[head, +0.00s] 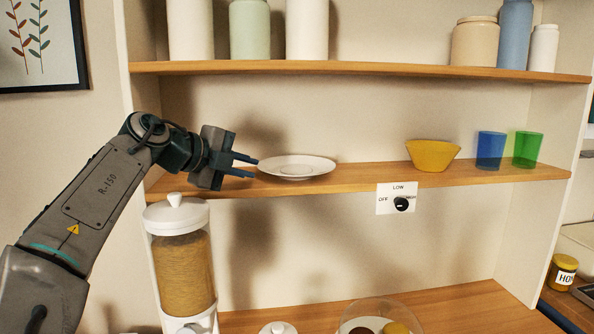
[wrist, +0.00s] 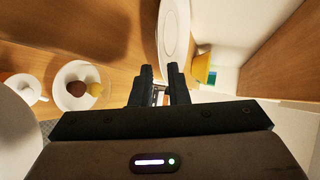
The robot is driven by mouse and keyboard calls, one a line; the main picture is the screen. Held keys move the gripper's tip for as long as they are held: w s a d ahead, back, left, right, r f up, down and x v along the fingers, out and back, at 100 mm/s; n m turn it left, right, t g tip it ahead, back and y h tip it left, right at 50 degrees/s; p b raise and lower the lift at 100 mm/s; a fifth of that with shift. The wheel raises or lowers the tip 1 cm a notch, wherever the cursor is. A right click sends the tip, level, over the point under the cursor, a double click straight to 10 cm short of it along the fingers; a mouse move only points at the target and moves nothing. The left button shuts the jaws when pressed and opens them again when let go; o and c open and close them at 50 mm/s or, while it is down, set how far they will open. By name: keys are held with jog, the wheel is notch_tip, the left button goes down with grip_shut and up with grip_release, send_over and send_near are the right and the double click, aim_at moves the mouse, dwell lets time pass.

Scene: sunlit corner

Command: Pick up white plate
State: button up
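The white plate (head: 297,167) lies flat on the middle wooden shelf (head: 370,180), toward its left end. In the wrist view the plate (wrist: 175,28) appears at the top, just beyond the fingertips and seen at a slant. My gripper (head: 256,169) is at the left of the plate, with its fingers pointing right at the plate's near left rim. In the wrist view the gripper (wrist: 160,69) has its two dark fingers apart, with a gap between them and nothing held. I cannot tell whether a fingertip touches the rim.
A yellow bowl (head: 432,155), a blue cup (head: 490,150) and a green cup (head: 527,149) stand farther right on that shelf. The upper shelf (head: 350,68) with jars is above. A white-lidded dispenser (head: 182,260) stands below my gripper. Shelf space right of the plate is clear.

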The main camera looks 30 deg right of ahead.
aim_at(268, 173)
jog(key=x, duration=0.3)
jog(key=p+x, duration=0.1)
jog(key=shift+s+d+f, duration=0.2)
jog(key=shift+s, duration=0.1)
jog(key=shift+w+d+f, duration=0.15)
jog(key=shift+d+f, duration=0.05)
jog(key=shift+d, duration=0.2)
grip_shut()
jog(key=shift+r, duration=0.1)
